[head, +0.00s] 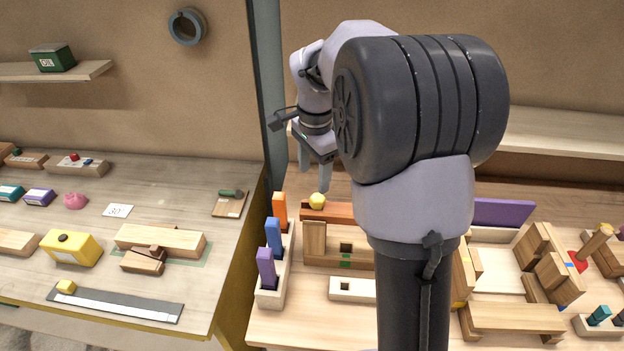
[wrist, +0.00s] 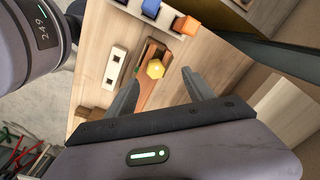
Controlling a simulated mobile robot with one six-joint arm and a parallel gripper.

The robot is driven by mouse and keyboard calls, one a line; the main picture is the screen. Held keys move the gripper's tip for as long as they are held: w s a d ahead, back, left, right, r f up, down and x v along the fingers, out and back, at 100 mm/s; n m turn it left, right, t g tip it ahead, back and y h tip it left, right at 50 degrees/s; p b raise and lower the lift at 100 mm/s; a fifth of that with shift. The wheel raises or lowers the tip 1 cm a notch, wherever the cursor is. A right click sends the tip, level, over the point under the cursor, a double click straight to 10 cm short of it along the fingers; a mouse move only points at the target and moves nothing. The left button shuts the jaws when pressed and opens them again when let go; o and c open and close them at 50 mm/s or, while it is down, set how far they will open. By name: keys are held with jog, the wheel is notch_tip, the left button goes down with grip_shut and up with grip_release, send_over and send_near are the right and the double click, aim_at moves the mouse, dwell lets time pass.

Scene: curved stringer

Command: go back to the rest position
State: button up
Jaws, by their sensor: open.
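My gripper (head: 314,172) hangs above the back left part of the right-hand table, fingers pointing down. In the wrist view my gripper (wrist: 165,92) has its two fingers spread wide apart with nothing held between them. Below and between the fingers is a yellow knob-like piece (wrist: 155,69) on a reddish-brown wooden block. In the head view the yellow piece (head: 317,200) sits just under the fingertips, at the left end of the reddish block (head: 335,213). I cannot tell whether the fingers touch anything. My arm hides the middle of the table.
A pale rack (head: 271,290) with orange, blue and purple blocks stands at the table's left edge. Wooden blocks and a purple panel (head: 503,212) lie to the right. A grey-green post (head: 268,90) rises behind the rack. A second table (head: 190,275) stands left.

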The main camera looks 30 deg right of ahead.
jog(key=shift+d, duration=0.1)
jog(key=s+a+f+n+t+y+b, duration=0.1)
jog(key=s+a+f+n+t+b, duration=0.1)
jog(key=s+a+n+b, duration=0.3)
jog(key=s+a+f+n+t+y+b, duration=0.1)
jog(key=s+a+n+b, duration=0.4)
jog(key=s+a, duration=0.7)
jog(key=s+f+n+t, duration=0.1)
jog(key=s+n+t, duration=0.1)
jog(key=s, duration=0.4)
jog(key=shift+s+a+f+n+b, duration=0.2)
jog(key=shift+a+f+n+b, duration=0.1)
jog(key=shift+a, duration=0.1)
jog(key=shift+d, duration=0.1)
